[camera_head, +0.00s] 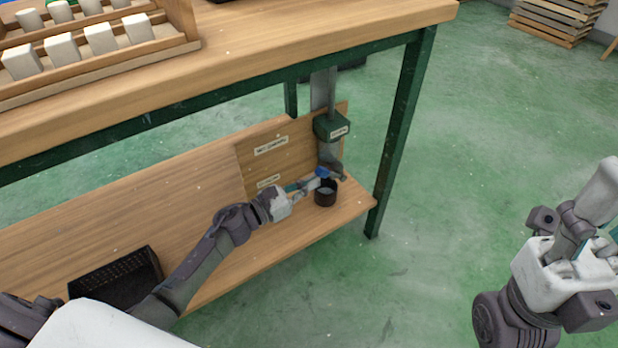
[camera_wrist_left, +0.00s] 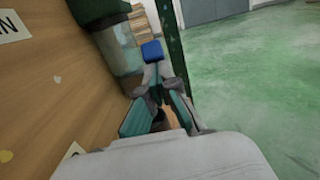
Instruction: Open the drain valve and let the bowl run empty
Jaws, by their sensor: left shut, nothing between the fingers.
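A blue valve handle (camera_head: 323,172) sits on the drain fitting low on the board at the right end of the lower shelf; it also shows in the left wrist view (camera_wrist_left: 152,50). A grey pipe (camera_head: 332,90) runs down to it through a green box (camera_head: 331,126). A dark cup (camera_head: 325,196) stands on the shelf below the fitting. My left gripper (camera_head: 308,186) is shut and empty, close beside the handle; I cannot tell whether they touch. My right gripper (camera_head: 592,205) hangs over the floor at far right, its finger state unclear. I cannot make out the bowl.
A black crate (camera_head: 118,280) sits on the lower shelf at left. A green table leg (camera_head: 400,130) stands right of the fitting. The tabletop (camera_head: 300,35) overhangs the shelf and carries a wooden rack (camera_head: 100,62) of white blocks. Floor at right is clear.

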